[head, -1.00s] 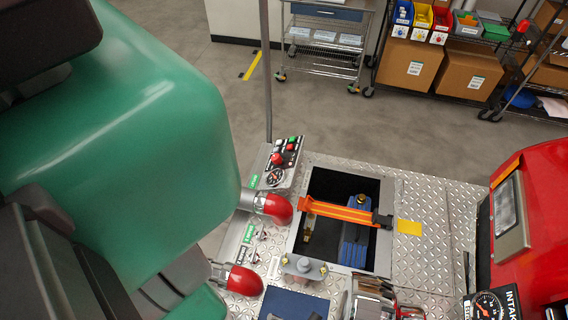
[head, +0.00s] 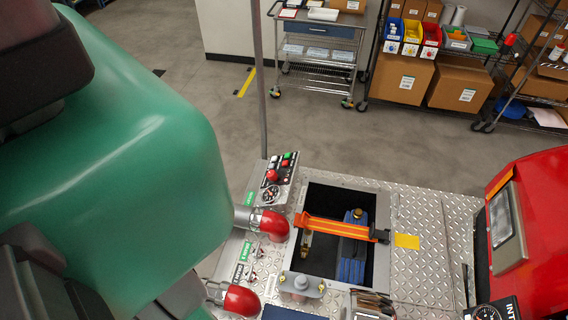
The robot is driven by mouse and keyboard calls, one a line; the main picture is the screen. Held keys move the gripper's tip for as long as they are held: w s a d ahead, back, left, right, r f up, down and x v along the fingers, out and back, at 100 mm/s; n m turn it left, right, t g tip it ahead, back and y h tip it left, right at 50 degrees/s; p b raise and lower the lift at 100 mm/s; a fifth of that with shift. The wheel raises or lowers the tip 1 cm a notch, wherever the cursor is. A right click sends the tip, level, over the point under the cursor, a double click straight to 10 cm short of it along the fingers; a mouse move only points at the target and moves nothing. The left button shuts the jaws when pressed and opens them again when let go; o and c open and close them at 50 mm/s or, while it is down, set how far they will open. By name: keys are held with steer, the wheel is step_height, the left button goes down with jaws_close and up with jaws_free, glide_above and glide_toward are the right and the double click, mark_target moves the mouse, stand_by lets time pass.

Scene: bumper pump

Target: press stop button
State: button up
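A small control panel (head: 273,180) stands on the left edge of the diamond-plate deck, at the foot of a thin grey pole. It carries a red mushroom-shaped button (head: 272,175), a smaller red button (head: 285,163), a green button (head: 287,155), black controls and a round gauge (head: 270,194). The labels are too small to read, so I cannot tell for certain which button is stop. Nothing touches the buttons. My gripper is not in view; a large green arm link of mine fills the left side, close to the panel.
An orange strap (head: 340,228) crosses an open deck well. A red vehicle body (head: 535,225) stands at right. A metal cart (head: 320,50) and shelves with boxes stand behind a clear floor.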

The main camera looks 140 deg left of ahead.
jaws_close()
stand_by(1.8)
